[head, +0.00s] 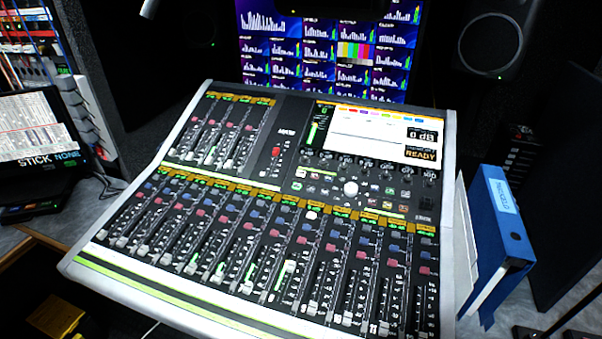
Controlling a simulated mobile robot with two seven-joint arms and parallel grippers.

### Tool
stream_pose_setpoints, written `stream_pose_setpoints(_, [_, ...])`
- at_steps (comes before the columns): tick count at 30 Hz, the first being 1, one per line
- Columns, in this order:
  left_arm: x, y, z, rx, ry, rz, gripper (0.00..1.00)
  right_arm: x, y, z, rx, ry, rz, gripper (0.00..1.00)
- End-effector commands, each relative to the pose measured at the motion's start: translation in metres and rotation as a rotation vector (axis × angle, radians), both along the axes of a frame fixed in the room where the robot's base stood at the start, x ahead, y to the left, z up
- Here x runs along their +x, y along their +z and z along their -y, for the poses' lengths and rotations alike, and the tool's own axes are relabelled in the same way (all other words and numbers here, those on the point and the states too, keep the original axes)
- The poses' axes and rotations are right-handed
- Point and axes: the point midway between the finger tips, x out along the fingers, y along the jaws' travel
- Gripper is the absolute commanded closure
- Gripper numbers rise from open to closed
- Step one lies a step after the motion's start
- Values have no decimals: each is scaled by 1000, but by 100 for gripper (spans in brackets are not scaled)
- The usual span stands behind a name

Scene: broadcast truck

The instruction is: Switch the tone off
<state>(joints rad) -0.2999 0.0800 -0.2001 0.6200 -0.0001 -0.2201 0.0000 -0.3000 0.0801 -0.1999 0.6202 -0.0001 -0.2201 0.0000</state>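The mixing console (275,205) stands tilted in the middle of the head view, with rows of faders and small blue, red and grey buttons. Its display (370,128) at the upper right has a green level bar (316,134) and boxes reading "0 dB" (422,134) and "READY" (422,154). A white round knob (351,188) sits below the display. Several lower channel strips show green lit marks, and one fader (290,266) stands higher than its neighbours. I cannot make out which control is marked for tone. Neither of my grippers is in view.
A blue binder (505,235) stands close to the console's right side. A speaker (490,45) and a monitor wall (325,50) are behind. A screen reading "STICK NONE" (38,130) is at the left, near a patch panel (30,45). The space above the console is clear.

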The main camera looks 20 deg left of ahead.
Motion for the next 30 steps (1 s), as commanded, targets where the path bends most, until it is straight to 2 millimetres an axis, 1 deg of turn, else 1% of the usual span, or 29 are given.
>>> stream_pose_setpoints(1, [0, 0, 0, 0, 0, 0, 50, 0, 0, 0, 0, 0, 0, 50])
stream_pose_setpoints(2, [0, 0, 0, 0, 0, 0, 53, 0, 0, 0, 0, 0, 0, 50])
stream_pose_setpoints(12, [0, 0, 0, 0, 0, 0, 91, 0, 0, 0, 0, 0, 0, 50])
stream_pose_setpoints(15, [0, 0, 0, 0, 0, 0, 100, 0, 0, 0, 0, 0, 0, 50])
stream_pose_setpoints(30, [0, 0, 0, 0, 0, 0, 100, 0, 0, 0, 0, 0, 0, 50])
